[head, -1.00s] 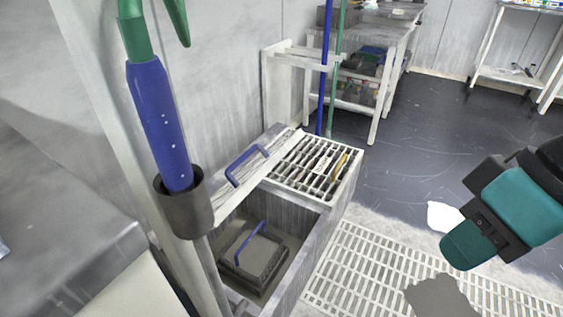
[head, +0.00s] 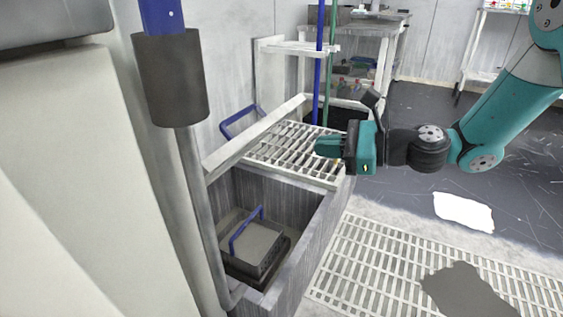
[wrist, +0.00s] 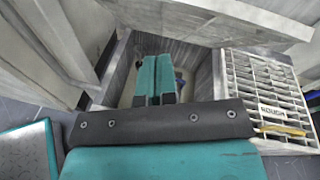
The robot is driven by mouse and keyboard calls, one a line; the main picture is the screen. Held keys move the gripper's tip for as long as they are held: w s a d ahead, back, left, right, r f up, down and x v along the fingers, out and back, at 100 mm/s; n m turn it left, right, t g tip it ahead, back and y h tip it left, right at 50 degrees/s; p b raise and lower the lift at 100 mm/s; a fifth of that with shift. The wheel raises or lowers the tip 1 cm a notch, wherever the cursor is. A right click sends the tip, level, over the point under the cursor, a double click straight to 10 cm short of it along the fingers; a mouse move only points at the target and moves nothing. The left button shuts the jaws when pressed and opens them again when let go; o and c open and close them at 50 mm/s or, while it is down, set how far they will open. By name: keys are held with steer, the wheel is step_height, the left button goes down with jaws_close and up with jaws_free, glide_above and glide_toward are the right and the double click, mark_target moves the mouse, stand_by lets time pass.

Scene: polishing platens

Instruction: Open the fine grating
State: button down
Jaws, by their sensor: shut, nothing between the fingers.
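My gripper (head: 325,147) is shut and empty, over the right part of a pale slatted grating (head: 283,143). In the wrist view its teal fingers (wrist: 155,78) lie side by side. The slatted grating also shows at right there (wrist: 262,82), with a label (wrist: 279,113) that seems to read ROUGH and a yellow-handled tool (wrist: 280,129). A pale board (head: 255,137) stands tilted along the grating's left side, with a blue handle (head: 239,118) behind its edge. No label reading FINE is legible, so I cannot tell which piece is the fine grating.
In front of the slatted grating is an open basin holding a dark block (head: 252,250) with a blue handle (head: 246,229). A grey post with a dark cup (head: 170,80) stands at left. Floor grating (head: 400,255) lies at right. A bench (head: 365,40) stands behind.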

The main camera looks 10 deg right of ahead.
steer(key=w+d+f+m+t+b, duration=0.1)
steer(key=w+d+f+m+t, duration=0.2)
steer(key=f+m, duration=0.15)
steer(key=w+a+r+m+p, duration=0.1)
steer(key=w+a+r+p, duration=0.2)
steer(key=w+a+p, duration=0.3)
steer(key=w+a, duration=0.1)
steer(key=a, duration=0.3)
steer(key=shift+w+a+r, duration=0.15)
steer(key=shift+w+a, duration=0.05)
steer(key=shift+w, duration=0.05)
